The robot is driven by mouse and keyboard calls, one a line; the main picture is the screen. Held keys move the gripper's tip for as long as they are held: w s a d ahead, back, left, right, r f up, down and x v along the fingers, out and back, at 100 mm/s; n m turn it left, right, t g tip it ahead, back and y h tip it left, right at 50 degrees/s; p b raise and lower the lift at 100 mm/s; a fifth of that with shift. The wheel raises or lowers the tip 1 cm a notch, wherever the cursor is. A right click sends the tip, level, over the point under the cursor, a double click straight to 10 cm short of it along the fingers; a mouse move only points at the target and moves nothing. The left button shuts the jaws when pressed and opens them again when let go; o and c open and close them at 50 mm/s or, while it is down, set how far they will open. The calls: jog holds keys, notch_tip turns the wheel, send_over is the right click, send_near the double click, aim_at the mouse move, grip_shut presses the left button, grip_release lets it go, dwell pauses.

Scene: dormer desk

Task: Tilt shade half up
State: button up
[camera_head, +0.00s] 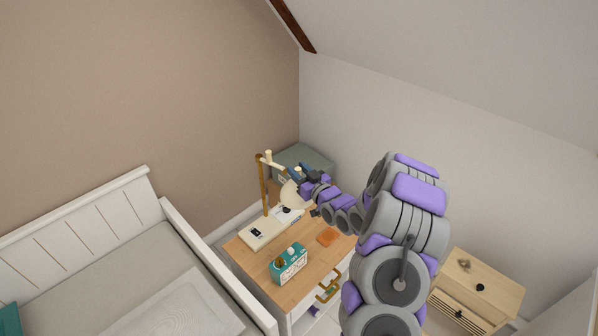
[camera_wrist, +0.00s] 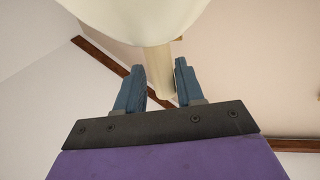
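A desk lamp stands on the wooden desk, with a cream base (camera_head: 262,233), a brass-coloured post (camera_head: 263,190) and a cream shade (camera_head: 291,194). The shade hangs at the end of the lamp's arm, beside my gripper (camera_head: 297,171). In the wrist view the shade (camera_wrist: 135,15) fills the top edge, and a cream rod (camera_wrist: 158,70) runs down from behind it. My gripper (camera_wrist: 160,85) has its two blue fingers apart, with the rod appearing between them. I cannot tell whether either finger touches the rod or shade.
The desk (camera_head: 257,262) also holds a teal radio-like box (camera_head: 289,263) and an orange coaster (camera_head: 327,237). A grey-green box (camera_head: 303,158) stands behind the lamp. A white bed (camera_head: 150,270) is at left, a wooden drawer unit (camera_head: 477,290) at right.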

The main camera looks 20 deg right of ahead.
jog(key=shift+a+r, duration=0.1)
jog(key=shift+a, duration=0.25)
grip_shut()
jog(key=shift+d, duration=0.15)
jog(key=shift+r, duration=0.1)
